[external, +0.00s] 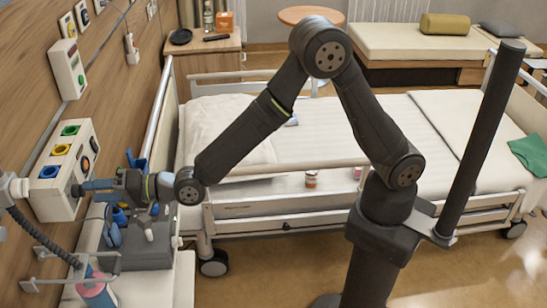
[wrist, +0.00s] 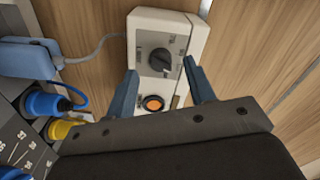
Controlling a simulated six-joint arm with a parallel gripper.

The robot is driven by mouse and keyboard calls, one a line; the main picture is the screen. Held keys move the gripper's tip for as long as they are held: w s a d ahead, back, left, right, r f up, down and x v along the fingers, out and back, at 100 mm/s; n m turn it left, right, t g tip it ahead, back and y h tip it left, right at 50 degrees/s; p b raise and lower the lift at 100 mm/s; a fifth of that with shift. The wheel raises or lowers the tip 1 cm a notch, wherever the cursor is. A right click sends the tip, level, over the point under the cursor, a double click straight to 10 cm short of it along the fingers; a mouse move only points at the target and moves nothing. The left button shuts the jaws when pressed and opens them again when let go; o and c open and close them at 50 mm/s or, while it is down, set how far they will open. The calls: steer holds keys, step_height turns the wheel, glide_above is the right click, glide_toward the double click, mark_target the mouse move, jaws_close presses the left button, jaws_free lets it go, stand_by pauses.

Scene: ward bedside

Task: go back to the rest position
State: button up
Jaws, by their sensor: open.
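My gripper (external: 82,188) is at the left of the external view, held out level towards the wooden wall, close to a pale control box (external: 60,168). In the wrist view the two blue-grey fingers of my gripper (wrist: 160,78) are apart, with nothing held between them. Beyond and between them shows a pale box (wrist: 187,40) with a dark rotary knob (wrist: 160,60) and a round orange button (wrist: 153,103). I cannot tell whether the fingertips touch the box. My arm bends up over the bed to its mount.
A bedside unit (external: 150,255) with blue items stands below my gripper. A pink-capped bottle (external: 95,290) is at the lower left. The bed (external: 330,130) lies behind my arm, with small jars (external: 311,179) near its side. In the wrist view, blue and yellow connectors (wrist: 60,130) are at left.

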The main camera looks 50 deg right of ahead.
steer(key=shift+v, duration=1.2)
steer(key=shift+o, duration=0.4)
steer(key=o, duration=1)
steer(key=shift+o, duration=0.2)
steer(key=w+d+r+n+g+h, duration=0.2)
steer(key=d+n+g+h, duration=0.4)
steer(key=d, duration=0.5)
steer(key=w+d+r+n+g+h, duration=0.15)
steer(key=d+n+g+h, duration=0.25)
steer(key=d+n, duration=0.55)
step_height(320, 180, down, 8)
steer(key=w+a+m, duration=0.1)
steer(key=w+m, duration=0.1)
steer(key=shift+w, duration=0.3)
